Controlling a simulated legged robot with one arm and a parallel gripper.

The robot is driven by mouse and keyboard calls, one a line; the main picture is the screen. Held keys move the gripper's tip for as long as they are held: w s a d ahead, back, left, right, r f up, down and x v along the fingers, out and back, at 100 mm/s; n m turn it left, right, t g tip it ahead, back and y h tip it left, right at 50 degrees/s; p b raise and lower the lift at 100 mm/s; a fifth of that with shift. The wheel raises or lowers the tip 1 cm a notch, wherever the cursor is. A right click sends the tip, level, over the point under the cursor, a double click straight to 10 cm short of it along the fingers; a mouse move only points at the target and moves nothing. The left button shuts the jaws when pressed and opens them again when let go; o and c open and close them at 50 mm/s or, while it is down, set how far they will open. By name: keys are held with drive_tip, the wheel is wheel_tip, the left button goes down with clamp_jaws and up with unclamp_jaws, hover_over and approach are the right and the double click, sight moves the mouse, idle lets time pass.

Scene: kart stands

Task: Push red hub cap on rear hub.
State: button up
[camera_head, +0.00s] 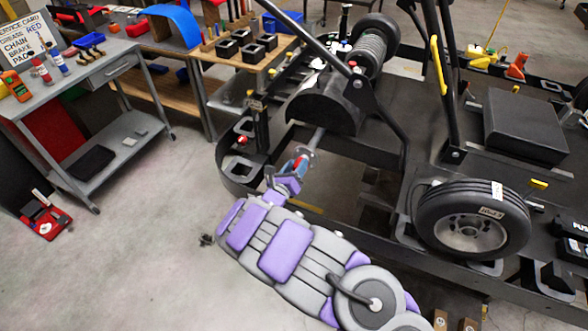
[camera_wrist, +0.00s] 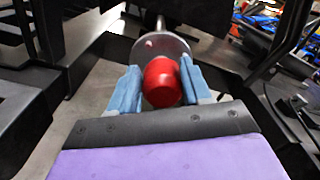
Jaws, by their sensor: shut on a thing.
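The red hub cap (camera_wrist: 161,82) sits between the two blue fingers of my gripper (camera_wrist: 160,92) in the wrist view, and the gripper is shut on it. Just beyond the cap is the round grey metal rear hub (camera_wrist: 152,45), partly hidden behind the cap. I cannot tell whether cap and hub touch. In the head view my gripper (camera_head: 300,161) is at the end of the grey axle (camera_head: 318,138) below the black curved guard (camera_head: 325,105). A bit of red shows between the fingers there.
The kart's black frame (camera_head: 240,180) runs around the hub area, with bars close on both sides. A grey cart (camera_head: 60,110) and a wooden bench (camera_head: 225,60) stand at left. The floor at lower left is mostly clear.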

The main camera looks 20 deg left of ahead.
drive_tip(key=shift+w+d+b, duration=0.1)
drive_tip(key=shift+w+b, duration=0.45)
drive_tip(key=shift+w, duration=0.4)
drive_tip(key=o, duration=1.2)
drive_tip(key=shift+o, duration=0.2)
drive_tip(key=s+a+p, duration=0.1)
drive_tip(key=s+p, duration=0.3)
drive_tip(key=s, duration=1.3)
drive_tip(key=shift+a+r, duration=0.15)
drive_tip(key=shift+a, duration=0.2)
drive_tip(key=shift+s, duration=0.1)
